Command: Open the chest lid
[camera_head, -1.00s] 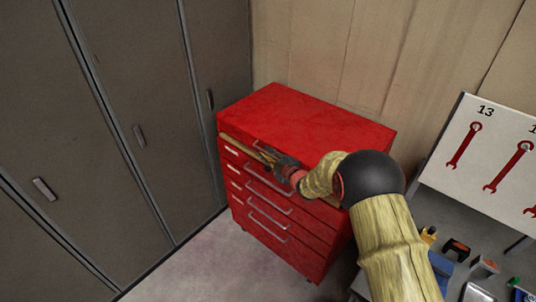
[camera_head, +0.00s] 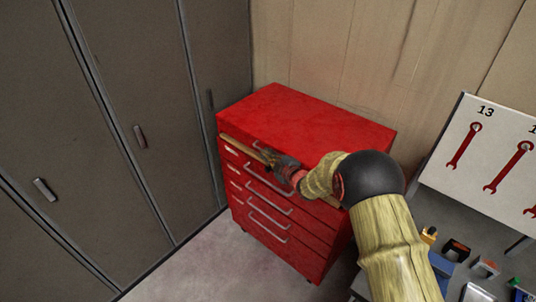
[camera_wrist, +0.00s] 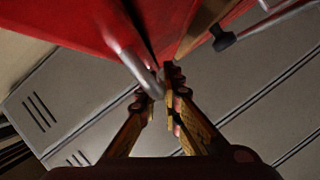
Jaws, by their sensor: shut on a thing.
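The red chest (camera_head: 300,190) stands against the wall, with its lid (camera_head: 305,115) lying flat and closed on top. A silver lid handle (camera_head: 258,144) sits on the front edge of the lid, partly hidden by my gripper (camera_head: 268,157). In the wrist view the handle bar (camera_wrist: 128,52) runs down between the fingertips of my gripper (camera_wrist: 165,88), which are shut on it. A wooden strip (camera_head: 236,142) runs along the chest's front below the lid.
Grey lockers (camera_head: 130,130) stand close on the left. A panel with red wrenches (camera_head: 490,160) and a bench with small items (camera_head: 470,260) are on the right. Drawer handles (camera_head: 268,210) stick out from the chest's front. Clear floor (camera_head: 190,270) lies in front.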

